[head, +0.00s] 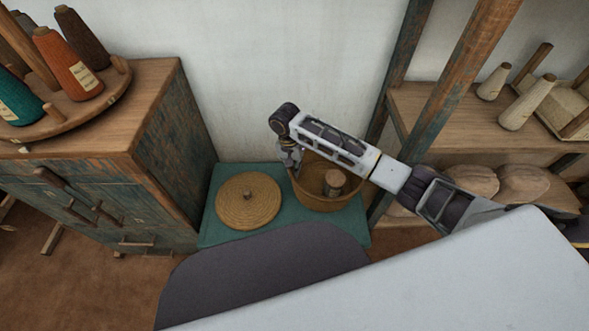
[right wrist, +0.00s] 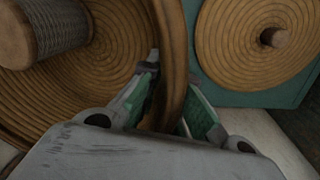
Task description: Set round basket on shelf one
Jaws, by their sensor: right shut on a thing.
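The round basket (head: 326,204) is a tan coiled basket with its lid off, at the right end of a teal bench top (head: 216,232). A wound spool (head: 334,181) stands inside it. My right gripper (head: 291,163) reaches over from the right and is shut on the basket's left rim. In the right wrist view the rim of the basket (right wrist: 172,70) runs between the two green-padded fingers (right wrist: 172,108). My arm hides part of the basket; I cannot tell whether its bottom touches the bench. My left gripper is not in view.
A round coiled lid (head: 248,201) with a knob lies left of the basket. A wooden shelf rack (head: 430,103) at right holds pale cones (head: 527,103) above and rounded brown items (head: 470,180) below. A drawer cabinet (head: 165,135) with a tray of thread cones stands at left.

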